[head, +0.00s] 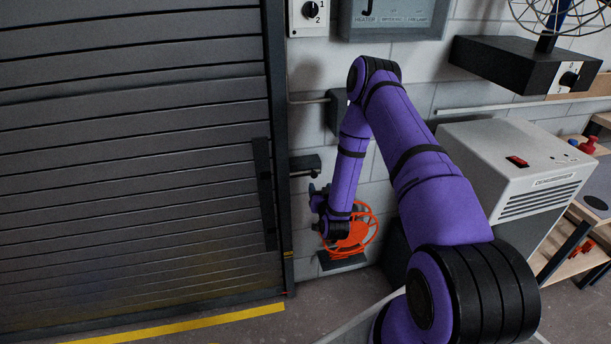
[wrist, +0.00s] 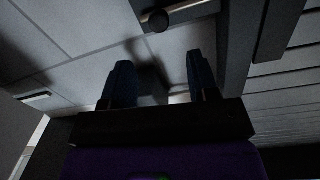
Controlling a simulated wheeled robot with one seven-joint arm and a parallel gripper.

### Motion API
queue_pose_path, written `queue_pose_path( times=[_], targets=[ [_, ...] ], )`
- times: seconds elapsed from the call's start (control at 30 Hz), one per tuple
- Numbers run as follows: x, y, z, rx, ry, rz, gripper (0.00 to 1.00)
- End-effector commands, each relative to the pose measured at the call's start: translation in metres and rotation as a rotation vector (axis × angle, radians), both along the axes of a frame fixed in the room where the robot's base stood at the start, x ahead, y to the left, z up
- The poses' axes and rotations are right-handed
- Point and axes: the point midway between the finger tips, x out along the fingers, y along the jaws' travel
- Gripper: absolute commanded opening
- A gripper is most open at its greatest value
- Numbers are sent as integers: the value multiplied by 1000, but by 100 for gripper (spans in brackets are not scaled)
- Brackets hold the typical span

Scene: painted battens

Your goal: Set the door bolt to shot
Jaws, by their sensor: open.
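The door bolt (head: 305,165) is a dark bar on the wall just right of the roller door's frame (head: 277,120). In the wrist view its bar (wrist: 190,12) lies at the top, with a dark round knob (wrist: 158,21) at its left part. I cannot tell whether the bar enters the frame. My gripper (head: 316,192) is just below the bolt in the head view. In the wrist view my gripper (wrist: 160,85) is open and empty, its two blue fingers apart and pointing up toward the knob. The knob shows beyond the gap between the fingertips, apart from them.
The grey slatted roller door (head: 130,150) fills the left. An orange handwheel (head: 358,235) sits low, partly behind my wrist. A grey cabinet (head: 515,165) with a red switch and a dark shelf box (head: 525,65) stand right. A yellow line (head: 180,325) crosses the floor.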

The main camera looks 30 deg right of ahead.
Motion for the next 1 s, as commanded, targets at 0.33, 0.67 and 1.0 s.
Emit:
queue_pose_path(
  times=[0.33, 0.67, 1.0],
  targets=[
    [10, -7, -9, -1, -22, -15, 54],
    [64, -26, -8, -2, -20, -15, 54],
    [94, -36, -9, 0, -18, -14, 54]
  ],
)
